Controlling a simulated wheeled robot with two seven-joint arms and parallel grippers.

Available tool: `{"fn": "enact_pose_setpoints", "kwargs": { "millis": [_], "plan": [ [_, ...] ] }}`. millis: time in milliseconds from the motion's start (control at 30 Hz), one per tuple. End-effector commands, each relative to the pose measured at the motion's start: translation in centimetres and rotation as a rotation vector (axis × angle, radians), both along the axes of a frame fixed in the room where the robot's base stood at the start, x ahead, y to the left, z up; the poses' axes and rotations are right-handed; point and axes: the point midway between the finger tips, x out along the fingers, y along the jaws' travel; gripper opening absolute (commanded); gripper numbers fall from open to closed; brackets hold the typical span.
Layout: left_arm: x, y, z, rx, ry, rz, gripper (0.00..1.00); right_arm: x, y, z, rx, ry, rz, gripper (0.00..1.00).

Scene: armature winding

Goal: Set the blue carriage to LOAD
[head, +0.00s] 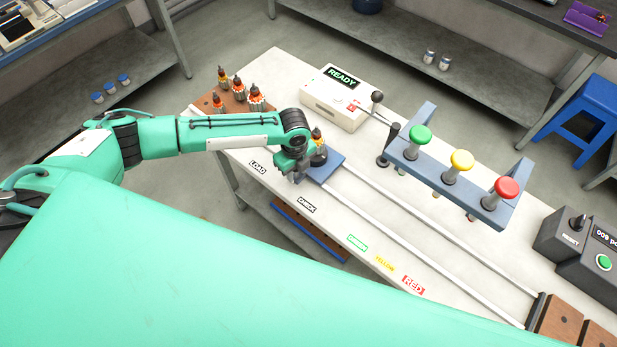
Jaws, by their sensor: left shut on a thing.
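The blue carriage (329,166) sits on two pale rails (430,227) on the white bench, toward their left end. An armature with an orange and dark top (317,139) stands upright on it. The LOAD label (258,167) is left of the carriage and the CHECK label (306,205) is below it. The carriage looks to be between the two marks, but the arm hides part of it. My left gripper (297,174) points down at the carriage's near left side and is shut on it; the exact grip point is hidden. My right gripper is out of view.
A brown tray (207,103) with several armatures stands behind my left arm. A white READY box (336,99), a lever (377,98) and a blue stand with green, yellow and red buttons (458,168) are behind the rails. The rails right of the carriage are clear.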

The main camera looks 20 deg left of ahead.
Motion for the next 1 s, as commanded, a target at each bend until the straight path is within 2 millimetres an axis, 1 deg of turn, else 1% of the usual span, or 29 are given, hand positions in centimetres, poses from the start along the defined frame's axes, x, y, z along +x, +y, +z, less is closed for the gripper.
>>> {"fn": "enact_pose_setpoints", "kwargs": {
  "millis": [33, 200, 500, 700, 800, 1000],
  "plan": [
    [0.4, 1.1, 0.1, 0.002, -0.001, 0.005, 0.00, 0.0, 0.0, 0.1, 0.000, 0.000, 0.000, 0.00],
    [1.5, 4.1, 0.1, 0.001, -0.002, 0.004, 0.00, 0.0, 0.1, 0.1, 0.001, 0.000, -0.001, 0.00],
    [3.3, 8.9, 0.0, 0.000, -0.002, 0.003, 0.00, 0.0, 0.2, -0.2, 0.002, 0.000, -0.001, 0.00],
    [4.1, 11.1, 0.0, -0.001, -0.003, 0.001, 0.00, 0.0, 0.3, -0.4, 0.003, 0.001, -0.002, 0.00],
    [4.4, 11.7, 0.1, -0.002, -0.003, 0.001, 0.00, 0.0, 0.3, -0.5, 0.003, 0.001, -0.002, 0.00],
    [4.6, 12.5, 0.1, -0.002, -0.003, 0.001, 0.00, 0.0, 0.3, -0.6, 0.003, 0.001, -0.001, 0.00]
  ]
}}
